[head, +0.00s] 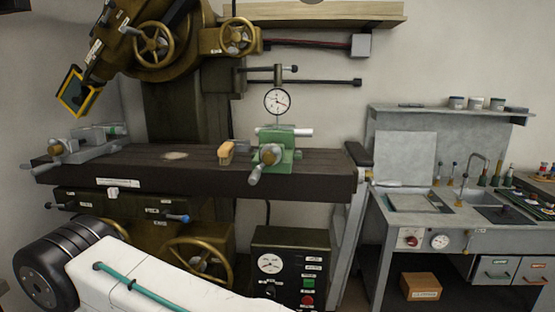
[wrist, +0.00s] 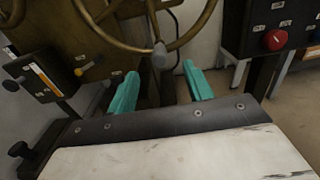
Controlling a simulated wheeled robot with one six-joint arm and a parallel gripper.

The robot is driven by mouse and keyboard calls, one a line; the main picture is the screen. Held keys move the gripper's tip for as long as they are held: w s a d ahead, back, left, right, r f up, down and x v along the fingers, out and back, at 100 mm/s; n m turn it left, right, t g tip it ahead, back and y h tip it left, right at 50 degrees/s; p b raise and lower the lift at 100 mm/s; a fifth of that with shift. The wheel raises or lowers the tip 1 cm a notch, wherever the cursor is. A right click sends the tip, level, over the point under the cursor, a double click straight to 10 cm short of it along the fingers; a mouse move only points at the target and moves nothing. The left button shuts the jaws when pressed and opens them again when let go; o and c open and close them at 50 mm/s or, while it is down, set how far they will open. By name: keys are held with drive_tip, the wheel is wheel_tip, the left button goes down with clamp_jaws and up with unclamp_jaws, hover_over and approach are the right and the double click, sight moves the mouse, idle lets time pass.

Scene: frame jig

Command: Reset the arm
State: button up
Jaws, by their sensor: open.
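My gripper (wrist: 161,90) shows in the wrist view as two teal fingers held well apart, with nothing between them. Behind the fingers are the lower part of the machine and a brass handwheel (wrist: 160,45) with a grey knob. I cannot tell how far the fingers are from the wheel. In the head view my white arm crosses the lower left in front of the machine, and the gripper itself is not visible there.
A machine table (head: 310,180) carries a green vise (head: 280,152), a grey vise (head: 85,150) and a wooden-backed brush (head: 227,153). A control box (head: 290,262) stands below. A grey sink bench (head: 470,215) is at the right. Handles stick out along the machine's front.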

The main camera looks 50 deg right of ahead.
idle(0.3)
drive_tip(key=s+d+r+m+g, duration=0.5)
drive_tip(key=s+r+m+g, duration=0.7)
drive_tip(key=s+r+g, duration=0.15)
drive_tip(key=s+r+m+t+y, duration=0.1)
drive_tip(key=s+r+m+y, duration=0.3)
drive_tip(key=r, duration=0.4)
drive_tip(key=s+a+r+m+t+y, duration=0.1)
drive_tip(key=s+r+m+t+y, duration=0.1)
drive_tip(key=s+r+m+y, duration=0.2)
drive_tip(key=s+a+r+m+t+y, duration=0.1)
drive_tip(key=s+r+m+y, duration=0.4)
drive_tip(key=r, duration=0.8)
drive_tip(key=s+y, duration=0.1)
drive_tip(key=s, duration=0.2)
drive_tip(key=shift+s+a+r+y, duration=0.15)
drive_tip(key=shift+s+y, duration=0.1)
drive_tip(key=shift+y, duration=0.05)
drive_tip(key=shift+c, duration=0.3)
